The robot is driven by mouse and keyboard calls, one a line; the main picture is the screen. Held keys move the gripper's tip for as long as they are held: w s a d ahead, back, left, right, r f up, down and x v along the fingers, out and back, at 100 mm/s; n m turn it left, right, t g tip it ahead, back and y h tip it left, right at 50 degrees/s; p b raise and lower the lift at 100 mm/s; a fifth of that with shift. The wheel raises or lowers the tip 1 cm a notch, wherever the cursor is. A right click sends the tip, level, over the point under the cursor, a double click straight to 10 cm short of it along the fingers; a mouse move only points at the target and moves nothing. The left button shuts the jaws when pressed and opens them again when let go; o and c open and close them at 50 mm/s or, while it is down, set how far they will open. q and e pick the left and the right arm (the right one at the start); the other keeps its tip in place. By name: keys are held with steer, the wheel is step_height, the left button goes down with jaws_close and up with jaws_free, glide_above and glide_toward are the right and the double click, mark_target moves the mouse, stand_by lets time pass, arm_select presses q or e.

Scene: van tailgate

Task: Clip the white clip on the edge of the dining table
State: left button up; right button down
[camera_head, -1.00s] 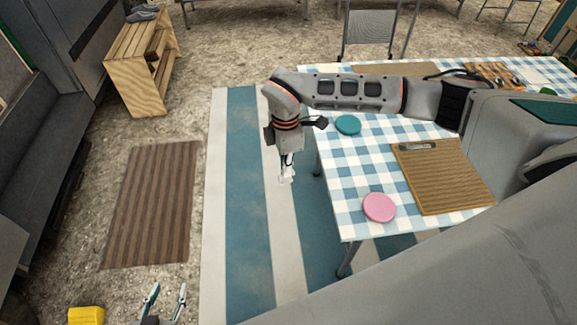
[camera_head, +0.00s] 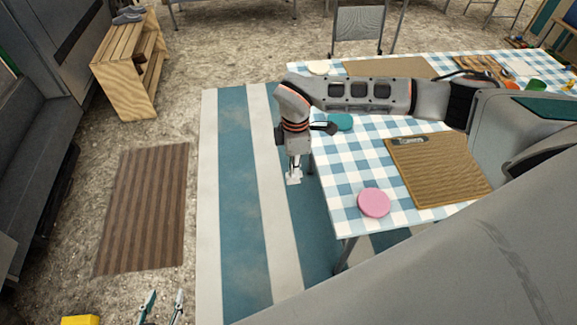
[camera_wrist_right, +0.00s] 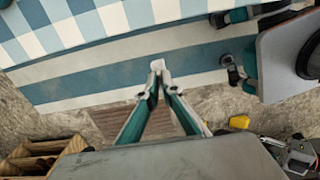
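The white clip (camera_head: 294,180) is at the tips of my right gripper (camera_head: 294,170), which points down just left of the dining table (camera_head: 350,190). The table has a blue and white checked cloth. In the right wrist view the fingers (camera_wrist_right: 157,92) close together on the clip (camera_wrist_right: 157,65), which lies in front of the cloth's edge in the picture. I cannot tell whether the clip touches the table; in the head view a small gap shows. My left gripper (camera_head: 162,302) is at the bottom edge of the head view, fingers apart and empty.
On the table are a pink disc (camera_head: 374,202), a teal disc (camera_head: 340,122) and a brown clipboard-like board (camera_head: 440,172). A wooden shelf (camera_head: 125,75) and a striped brown mat (camera_head: 145,210) are on the left. A yellow object (camera_head: 80,320) is at bottom left.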

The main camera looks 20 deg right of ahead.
steer(key=shift+s+d+f, duration=0.15)
steer(key=shift+d+f, duration=0.15)
steer(key=shift+d, duration=0.2)
steer(key=shift+s+d+f, duration=0.15)
steer(key=shift+d+f, duration=0.1)
steer(key=shift+d, duration=0.25)
steer(key=shift+s+d+r, duration=0.1)
steer(key=shift+s+d, duration=0.15)
steer(key=shift+d, duration=0.8)
steer(key=shift+d+p, duration=0.3)
steer(key=shift+p, duration=0.1)
steer(key=shift+s+d+p, duration=0.2)
steer(key=shift+d+p, duration=0.05)
steer(key=shift+d, duration=0.45)
steer(key=shift+s+d+p, duration=0.2)
steer(key=shift+d, duration=0.5)
steer(key=shift+s+d+p, duration=0.2)
steer(key=shift+d+p, duration=0.05)
steer(key=shift+d, duration=0.45)
steer(key=c, duration=2.2)
jaws_free()
